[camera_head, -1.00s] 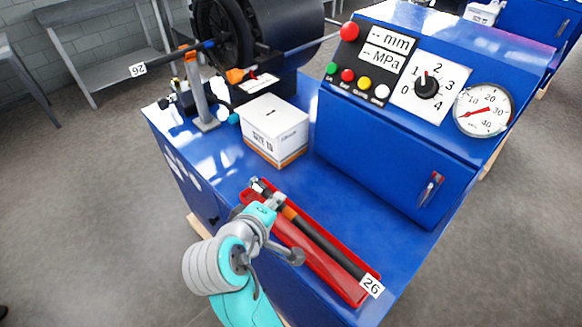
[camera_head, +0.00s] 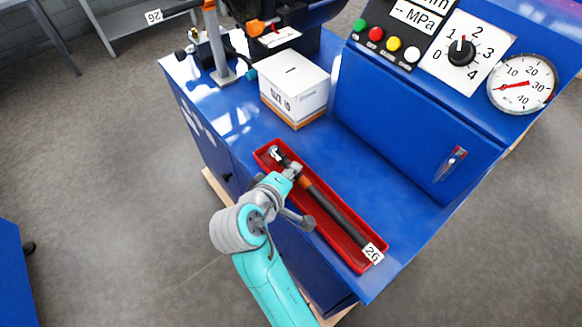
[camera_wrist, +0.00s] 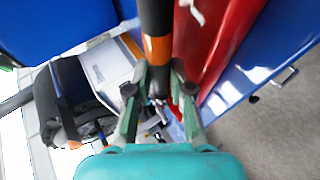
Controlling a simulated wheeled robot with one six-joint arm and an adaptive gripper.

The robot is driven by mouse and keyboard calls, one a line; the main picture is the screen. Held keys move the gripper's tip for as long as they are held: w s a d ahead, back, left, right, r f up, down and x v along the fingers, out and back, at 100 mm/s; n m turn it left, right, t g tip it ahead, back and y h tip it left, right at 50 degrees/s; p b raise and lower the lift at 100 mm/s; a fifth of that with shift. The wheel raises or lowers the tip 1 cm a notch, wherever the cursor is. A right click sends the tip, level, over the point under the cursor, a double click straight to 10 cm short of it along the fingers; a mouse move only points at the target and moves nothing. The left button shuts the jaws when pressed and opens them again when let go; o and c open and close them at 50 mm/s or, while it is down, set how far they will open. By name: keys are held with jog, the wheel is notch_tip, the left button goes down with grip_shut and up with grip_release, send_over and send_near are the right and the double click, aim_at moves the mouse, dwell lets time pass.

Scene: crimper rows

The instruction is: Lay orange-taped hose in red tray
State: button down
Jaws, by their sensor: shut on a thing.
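My gripper (camera_head: 293,172) is shut on the hose beside the orange band, near the fitting end. In the wrist view the hose (camera_wrist: 156,14) runs between my fingers (camera_wrist: 158,88), with its orange band (camera_wrist: 157,48) just beyond them and the red tray (camera_wrist: 215,35) to the right.
The tray sits on a blue bench (camera_head: 415,225) near its front edge. A white box (camera_head: 295,88) stands behind the tray's left end. The blue control cabinet (camera_head: 400,125) with its gauge (camera_head: 522,84) rises behind. A metal post (camera_head: 217,45) stands at the back left.

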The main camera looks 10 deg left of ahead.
jog(key=shift+s+f, duration=0.1)
jog(key=shift+f, duration=0.35)
jog(key=shift+f, duration=0.15)
jog(key=c, duration=1)
grip_release()
jog(key=shift+f, duration=0.1)
jog(key=shift+o, duration=0.2)
jog(key=shift+r, duration=3.3)
